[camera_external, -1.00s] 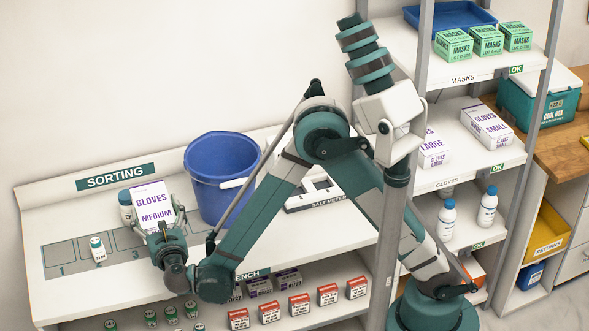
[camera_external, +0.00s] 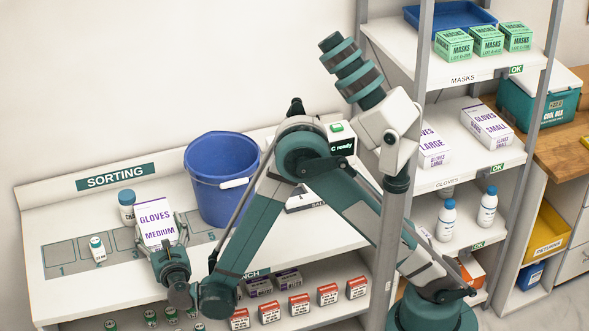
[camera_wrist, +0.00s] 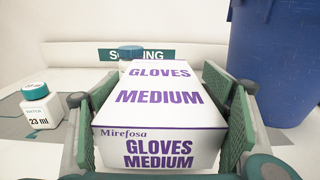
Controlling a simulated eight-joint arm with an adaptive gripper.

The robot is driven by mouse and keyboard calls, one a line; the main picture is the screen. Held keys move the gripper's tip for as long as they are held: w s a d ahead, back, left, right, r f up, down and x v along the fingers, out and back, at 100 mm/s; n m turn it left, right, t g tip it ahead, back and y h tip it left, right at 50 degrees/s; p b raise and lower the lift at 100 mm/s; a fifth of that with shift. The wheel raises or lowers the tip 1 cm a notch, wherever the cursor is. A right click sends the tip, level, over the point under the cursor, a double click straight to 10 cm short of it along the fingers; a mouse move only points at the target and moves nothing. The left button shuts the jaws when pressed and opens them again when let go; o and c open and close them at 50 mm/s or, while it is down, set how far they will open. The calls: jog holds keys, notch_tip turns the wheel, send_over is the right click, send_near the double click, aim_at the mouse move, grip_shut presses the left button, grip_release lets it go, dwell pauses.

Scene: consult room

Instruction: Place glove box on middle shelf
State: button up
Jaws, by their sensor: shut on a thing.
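The white glove box (camera_external: 155,219), marked "GLOVES MEDIUM" in purple, is in my gripper (camera_external: 166,243) over the sorting bench. In the wrist view the box (camera_wrist: 160,110) sits between the two green finger pads, and my gripper (camera_wrist: 165,125) is shut on its sides. The box's underside is hidden, so I cannot tell whether it touches the bench. The middle shelf (camera_external: 452,172), labelled "GLOVES", is on the rack at right.
A blue bucket (camera_external: 220,185) stands right of the held box. A small bottle (camera_external: 98,248) and a larger capped bottle (camera_external: 127,206) stand left of it. The rack's grey front post (camera_external: 420,70) stands before the shelves. Mask boxes (camera_external: 487,40) fill part of the upper shelf.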

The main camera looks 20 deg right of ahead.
jog(key=shift+f+b, duration=0.4)
jog(key=shift+f, duration=1.3)
jog(key=shift+f, duration=0.2)
jog(key=o, duration=1.3)
jog(key=shift+r, duration=0.25)
jog(key=s+p, duration=0.1)
jog(key=s, duration=1.1)
jog(key=shift+f+p, duration=0.1)
jog(key=shift+p, duration=0.3)
